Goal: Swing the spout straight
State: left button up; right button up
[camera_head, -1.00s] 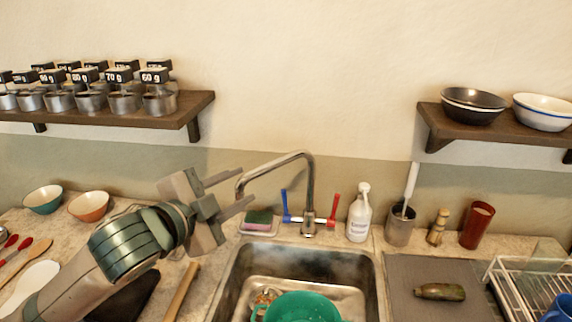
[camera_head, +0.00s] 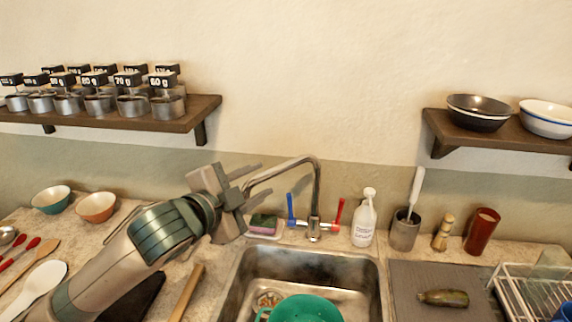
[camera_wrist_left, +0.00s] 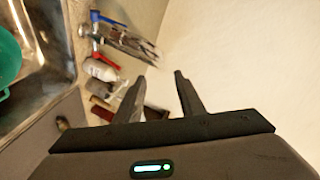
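The metal spout (camera_head: 285,169) rises from its base behind the sink and bends over to the left. The faucet has a blue handle (camera_head: 291,209) on the left and a red handle (camera_head: 339,213) on the right. My left gripper (camera_head: 257,178) is open at the spout's free end, its two fingers apart. The fingers partly overlap the spout's end in the head view; I cannot tell whether they touch it. In the left wrist view the spout (camera_wrist_left: 130,39) shows just beyond the open fingertips (camera_wrist_left: 160,77). My right gripper is not in view.
The sink (camera_head: 345,264) holds a green bowl (camera_head: 305,308). A sponge (camera_head: 263,222) lies left of the faucet, and a soap bottle (camera_head: 364,222) stands right of it. Wall shelves with jars (camera_head: 166,105) and bowls (camera_head: 480,112) hang on both sides.

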aim_at(280, 170)
pick_arm(q)
jog(key=p+x, duration=0.3)
jog(key=x, duration=0.9)
jog(key=shift+w+d+f, duration=0.15)
jog(key=shift+w+d, duration=0.15)
grip_shut()
